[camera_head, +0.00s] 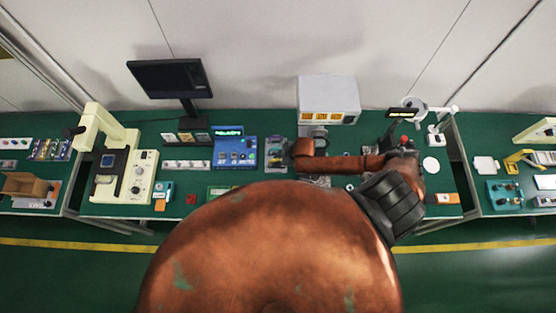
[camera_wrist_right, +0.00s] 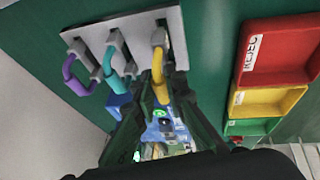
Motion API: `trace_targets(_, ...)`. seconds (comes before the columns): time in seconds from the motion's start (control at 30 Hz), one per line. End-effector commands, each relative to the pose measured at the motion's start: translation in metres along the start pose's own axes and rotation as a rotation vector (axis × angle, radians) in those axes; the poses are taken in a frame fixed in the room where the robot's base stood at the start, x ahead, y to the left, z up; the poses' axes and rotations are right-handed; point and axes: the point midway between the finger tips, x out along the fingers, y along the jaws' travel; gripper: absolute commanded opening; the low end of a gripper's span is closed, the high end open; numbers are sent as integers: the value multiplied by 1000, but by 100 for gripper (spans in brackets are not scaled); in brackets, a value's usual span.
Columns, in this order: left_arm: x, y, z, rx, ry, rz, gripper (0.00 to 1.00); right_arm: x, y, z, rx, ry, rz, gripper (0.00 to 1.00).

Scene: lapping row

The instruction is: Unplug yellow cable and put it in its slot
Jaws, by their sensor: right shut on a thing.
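In the right wrist view a pale panel (camera_wrist_right: 137,32) carries grey plugs with a purple cable (camera_wrist_right: 70,72), a teal cable (camera_wrist_right: 110,58) and a yellow cable (camera_wrist_right: 157,66). The yellow cable runs from its grey connector at the panel's right part down between the fingers of my right gripper (camera_wrist_right: 158,94), which is shut on it. The connector looks to be at the panel; whether it is seated I cannot tell. In the head view my own arm hides most of the right gripper and the cables. My left gripper is in neither view.
Red (camera_wrist_right: 280,52), yellow (camera_wrist_right: 265,101) and green (camera_wrist_right: 252,127) trays lie right of the panel in the wrist view. In the head view a blue instrument (camera_head: 235,153), a white box (camera_head: 328,98), a monitor (camera_head: 170,77) and a cream microscope (camera_head: 103,130) crowd the green bench.

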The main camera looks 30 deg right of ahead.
Motion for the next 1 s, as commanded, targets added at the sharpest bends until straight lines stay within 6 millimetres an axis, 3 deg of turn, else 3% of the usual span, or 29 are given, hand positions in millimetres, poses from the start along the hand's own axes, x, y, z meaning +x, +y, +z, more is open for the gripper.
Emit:
trace_targets(0.8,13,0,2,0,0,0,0,18,-4,7,0,1,0,0)
trace_targets(0.83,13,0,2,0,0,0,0,18,-4,7,0,1,0,12)
trace_targets(1.0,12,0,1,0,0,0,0,18,-4,7,0,1,0,24)
